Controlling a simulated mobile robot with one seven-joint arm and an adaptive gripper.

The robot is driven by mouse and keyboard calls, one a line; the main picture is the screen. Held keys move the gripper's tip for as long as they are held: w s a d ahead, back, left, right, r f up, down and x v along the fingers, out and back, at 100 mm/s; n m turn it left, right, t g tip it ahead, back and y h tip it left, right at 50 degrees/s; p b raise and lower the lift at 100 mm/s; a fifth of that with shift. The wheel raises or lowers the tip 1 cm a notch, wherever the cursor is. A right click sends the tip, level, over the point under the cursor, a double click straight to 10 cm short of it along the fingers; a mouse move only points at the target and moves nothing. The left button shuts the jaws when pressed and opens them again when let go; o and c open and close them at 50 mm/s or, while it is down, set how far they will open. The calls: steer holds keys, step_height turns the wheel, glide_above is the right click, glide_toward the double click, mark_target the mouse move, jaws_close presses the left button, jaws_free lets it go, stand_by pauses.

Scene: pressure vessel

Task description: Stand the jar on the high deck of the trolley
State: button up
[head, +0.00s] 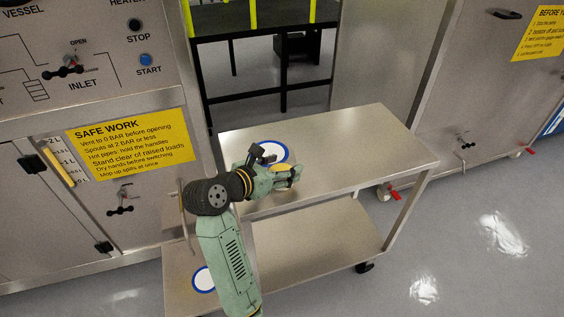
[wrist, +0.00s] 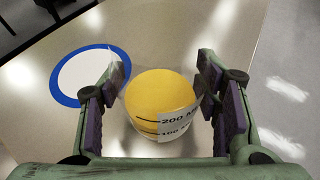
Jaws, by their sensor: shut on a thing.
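The jar (wrist: 160,98) holds yellow contents and has a pale label reading 200 and 100. It sits between the two fingers of my gripper (wrist: 165,105), which is shut on it. In the head view my gripper (head: 283,176) is over the trolley's high deck (head: 375,143), and only a sliver of yellow from the jar (head: 279,167) shows behind it. A white disc with a blue ring (wrist: 90,75) is on the deck, left of the jar in the wrist view. I cannot tell whether the jar's base touches the deck.
The trolley's low deck (head: 310,240) carries another blue-ringed disc (head: 204,280). A steel panel with a yellow safety sign (head: 130,143) and valve handles stands at left. The high deck's right part is clear. Another cabinet (head: 470,100) stands at right.

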steer(key=shift+s+r, duration=0.1)
steer(key=shift+r, duration=0.05)
steer(key=o, duration=0.8)
steer(key=shift+f, duration=0.25)
steer(key=shift+c, duration=0.2)
steer(key=o, duration=0.4)
steer(key=shift+o, duration=0.2)
steer(key=shift+r, duration=0.1)
steer(key=shift+r, duration=0.25)
steer(key=b+v, duration=0.3)
steer(key=v, duration=0.8)
steer(key=shift+s+a, duration=0.3)
steer(key=shift+s, duration=0.05)
